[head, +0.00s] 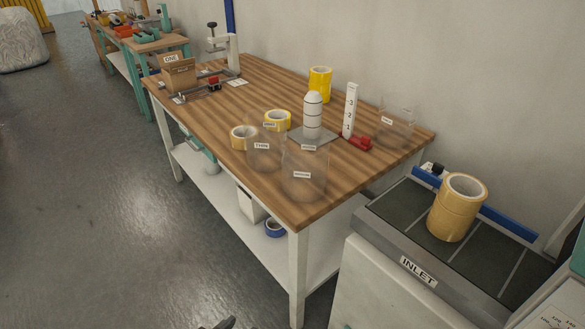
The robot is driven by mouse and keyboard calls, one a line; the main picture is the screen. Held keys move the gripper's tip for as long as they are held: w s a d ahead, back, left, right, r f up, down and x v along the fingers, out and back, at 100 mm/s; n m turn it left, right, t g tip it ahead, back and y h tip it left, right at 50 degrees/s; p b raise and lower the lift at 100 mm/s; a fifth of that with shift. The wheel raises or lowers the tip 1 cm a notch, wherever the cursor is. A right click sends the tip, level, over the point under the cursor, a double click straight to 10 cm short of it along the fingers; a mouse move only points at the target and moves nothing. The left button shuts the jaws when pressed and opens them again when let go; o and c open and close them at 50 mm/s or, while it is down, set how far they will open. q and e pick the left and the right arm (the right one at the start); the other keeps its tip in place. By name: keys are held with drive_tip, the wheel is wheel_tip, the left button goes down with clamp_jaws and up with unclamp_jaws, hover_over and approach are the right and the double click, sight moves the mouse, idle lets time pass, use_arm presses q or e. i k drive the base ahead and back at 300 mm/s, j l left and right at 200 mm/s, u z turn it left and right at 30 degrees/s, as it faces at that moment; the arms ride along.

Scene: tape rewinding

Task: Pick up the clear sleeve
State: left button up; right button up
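Several see-through sleeves stand on the wooden table. One clear sleeve (266,158) is near the middle front, and another clear sleeve (304,186) stands beside it at the table's near corner. A third see-through piece (398,133) is at the right, by the wall. Each has a small white label, too small to read surely. A dark tip that looks like part of my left gripper (222,323) just shows at the bottom edge, well apart from the sleeves; its opening cannot be judged. My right gripper is out of view.
Tape rolls (244,137) and a white ringed post (312,115) stand close behind the sleeves. A numbered white gauge (349,110) with a red base is near the wall. An INLET conveyor (400,220) carries a tape stack (457,207). Floor at left is clear.

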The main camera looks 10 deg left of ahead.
sight(305, 152)
drive_tip(key=j+z, duration=0.15)
drive_tip(key=z, duration=0.35)
drive_tip(key=j+z, duration=0.2)
drive_tip(key=z, duration=0.3)
drive_tip(key=j+z, duration=0.15)
drive_tip(key=z, duration=0.35)
drive_tip(key=k+j+z, duration=0.1)
drive_tip(key=j+z, duration=0.2)
drive_tip(key=j, duration=0.15)
drive_tip(key=k+j+z, duration=0.15)
drive_tip(key=j+z, duration=0.15)
drive_tip(key=k+j, duration=0.15)
drive_tip(key=j, duration=0.15)
drive_tip(key=k+j+z, duration=0.1)
drive_tip(key=j, duration=0.2)
drive_tip(key=k+j+z, duration=0.1)
drive_tip(key=j, duration=0.2)
drive_tip(key=k, duration=0.05)
